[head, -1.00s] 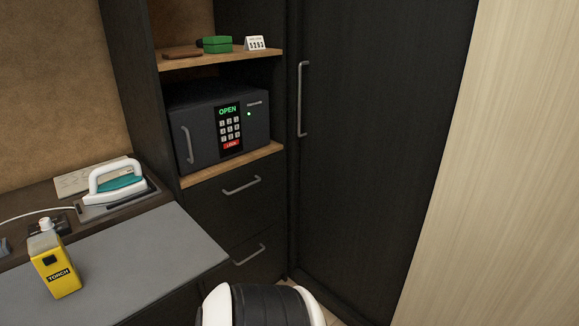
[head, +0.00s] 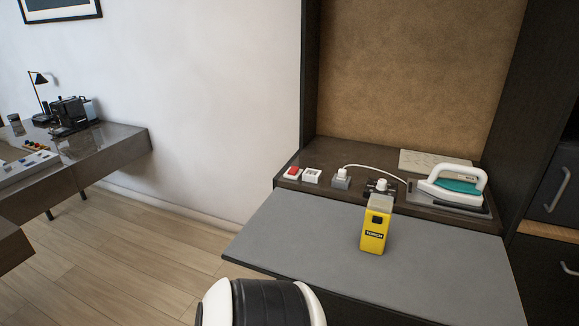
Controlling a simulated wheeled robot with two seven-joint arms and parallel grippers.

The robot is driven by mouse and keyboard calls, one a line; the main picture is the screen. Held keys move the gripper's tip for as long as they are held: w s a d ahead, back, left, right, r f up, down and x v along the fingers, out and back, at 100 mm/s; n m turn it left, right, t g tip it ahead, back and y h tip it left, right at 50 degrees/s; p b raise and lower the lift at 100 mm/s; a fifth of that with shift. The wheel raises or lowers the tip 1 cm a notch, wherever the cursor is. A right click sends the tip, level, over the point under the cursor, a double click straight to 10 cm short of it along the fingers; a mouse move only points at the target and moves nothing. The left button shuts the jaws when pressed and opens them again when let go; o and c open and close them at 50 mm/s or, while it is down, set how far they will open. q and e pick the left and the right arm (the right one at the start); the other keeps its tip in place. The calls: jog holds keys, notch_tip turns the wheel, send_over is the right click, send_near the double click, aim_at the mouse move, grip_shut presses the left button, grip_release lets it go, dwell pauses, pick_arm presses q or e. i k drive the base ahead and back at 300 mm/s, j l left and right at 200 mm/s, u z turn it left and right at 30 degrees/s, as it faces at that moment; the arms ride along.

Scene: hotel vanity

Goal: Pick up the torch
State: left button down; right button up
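The torch (head: 374,232) is a yellow box-shaped body with a grey top and a black label reading TORCH. It stands upright on the grey pull-out surface (head: 440,262) in the head view, right of centre. Nothing is touching it except the surface under it. Neither of my grippers shows in the head view.
Behind the torch, a dark ledge holds a red switch (head: 292,173), a white socket (head: 312,177), a plug with a white cable (head: 342,178) and an iron (head: 452,187). A desk (head: 80,150) with a lamp stands at the left. Open wooden floor (head: 150,240) lies between.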

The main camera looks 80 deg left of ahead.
aim_at(374, 236)
jog(key=u, duration=1.9)
jog(key=k+j, duration=0.1)
jog(key=j, duration=0.2)
jog(key=k+j, duration=0.1)
jog(key=j, duration=0.2)
jog(key=z, duration=0.05)
